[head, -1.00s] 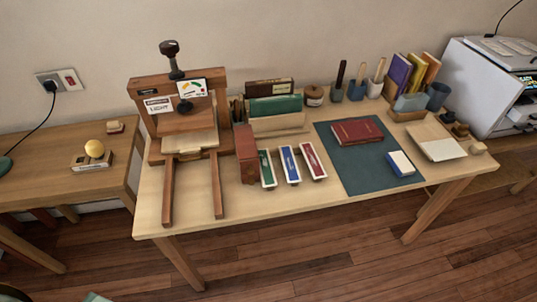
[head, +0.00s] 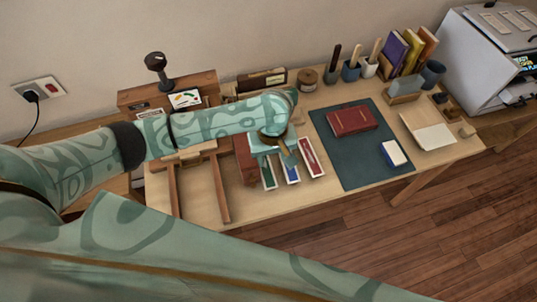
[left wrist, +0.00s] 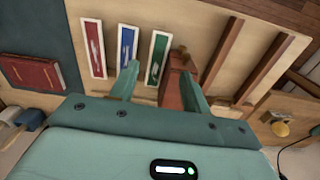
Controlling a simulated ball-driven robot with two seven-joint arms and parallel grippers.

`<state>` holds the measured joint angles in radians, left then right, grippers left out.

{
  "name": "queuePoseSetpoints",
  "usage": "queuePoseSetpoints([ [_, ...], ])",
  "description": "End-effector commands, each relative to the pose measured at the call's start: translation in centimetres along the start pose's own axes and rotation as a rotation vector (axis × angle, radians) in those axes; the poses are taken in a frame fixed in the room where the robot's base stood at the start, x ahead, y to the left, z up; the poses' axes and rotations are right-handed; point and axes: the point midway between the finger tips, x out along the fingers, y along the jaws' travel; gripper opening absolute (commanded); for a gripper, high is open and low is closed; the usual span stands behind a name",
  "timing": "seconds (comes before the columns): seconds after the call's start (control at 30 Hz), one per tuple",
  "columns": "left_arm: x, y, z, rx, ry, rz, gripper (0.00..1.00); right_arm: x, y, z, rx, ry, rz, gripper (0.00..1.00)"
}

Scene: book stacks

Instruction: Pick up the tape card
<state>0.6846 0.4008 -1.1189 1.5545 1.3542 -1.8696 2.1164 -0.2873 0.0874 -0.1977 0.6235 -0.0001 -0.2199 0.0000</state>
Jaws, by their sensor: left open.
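Three narrow white trays, each with a coloured strip, lie side by side near the table's front edge. They are the green one (head: 268,175), the blue one (head: 291,172) and the red one (head: 312,156). I cannot tell which, if any, is the tape card. My left gripper (head: 281,148) is over the far ends of the green and blue trays, partly hiding them. In the left wrist view its open fingers (left wrist: 158,70) are empty, with the green tray (left wrist: 158,60) between them in the picture. My right gripper is out of view.
A reddish-brown block (head: 245,160) stands left of the green tray. A wooden press (head: 175,165) is further left, partly behind my arm. To the right a red book (head: 352,121) and a white-and-blue block (head: 394,153) lie on a dark mat (head: 345,158).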

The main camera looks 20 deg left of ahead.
Motion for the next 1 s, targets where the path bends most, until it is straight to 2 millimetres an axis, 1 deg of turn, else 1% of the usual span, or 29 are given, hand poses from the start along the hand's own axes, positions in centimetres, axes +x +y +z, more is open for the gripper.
queuePoseSetpoints([
  [0.07, 1.1, -0.2, -0.1, -0.018, -0.002, -0.015, 0.47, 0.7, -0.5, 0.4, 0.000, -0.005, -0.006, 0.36],
  [0.23, 5.6, -0.3, 0.0, -0.021, -0.005, -0.017, 0.47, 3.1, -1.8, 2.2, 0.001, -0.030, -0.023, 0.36],
  [0.3, 7.3, -0.3, -0.1, -0.022, -0.004, -0.017, 0.47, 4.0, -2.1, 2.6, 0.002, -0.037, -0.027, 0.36],
  [0.4, 9.3, -0.3, 0.0, -0.021, -0.004, -0.015, 0.47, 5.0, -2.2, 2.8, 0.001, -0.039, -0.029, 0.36],
  [0.5, 10.5, -0.3, 0.0, -0.020, -0.003, -0.013, 0.47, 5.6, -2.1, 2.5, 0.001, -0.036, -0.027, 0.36],
  [0.67, 11.2, -0.3, 0.0, -0.020, -0.002, -0.011, 0.47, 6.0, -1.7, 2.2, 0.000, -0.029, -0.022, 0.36],
  [0.73, 11.9, -0.3, 0.0, -0.019, -0.002, -0.012, 0.47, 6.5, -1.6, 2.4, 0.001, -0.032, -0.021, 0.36],
  [0.9, 15.0, -0.5, 0.1, -0.020, -0.003, -0.013, 0.47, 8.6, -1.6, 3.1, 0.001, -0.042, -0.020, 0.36],
  [1.0, 16.1, -0.5, 0.1, -0.020, -0.003, -0.012, 0.47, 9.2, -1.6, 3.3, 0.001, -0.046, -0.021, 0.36],
])
